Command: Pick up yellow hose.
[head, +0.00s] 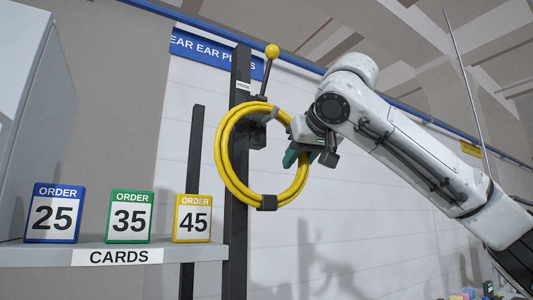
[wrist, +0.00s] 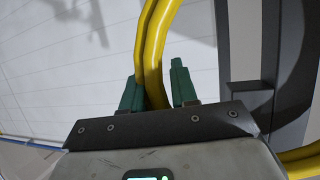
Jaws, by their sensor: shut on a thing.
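The yellow hose (head: 224,165) is a coiled ring in the head view. It hangs upright in front of a dark post, with a grey strap at its top right and a dark band at its bottom. My gripper (head: 291,157) reaches in from the right and meets the right side of the coil. In the wrist view the hose (wrist: 153,60) runs down between the two green fingers of my gripper (wrist: 157,90). The fingers are shut on it. Part of the hose is hidden behind the gripper body.
A dark post (head: 236,200) stands behind the coil, with a yellow-knobbed lever (head: 272,51) above it. A shelf (head: 40,255) at left holds order cards 25 (head: 53,213), 35 (head: 129,217) and 45 (head: 192,218). The white wall panel right of the post is clear.

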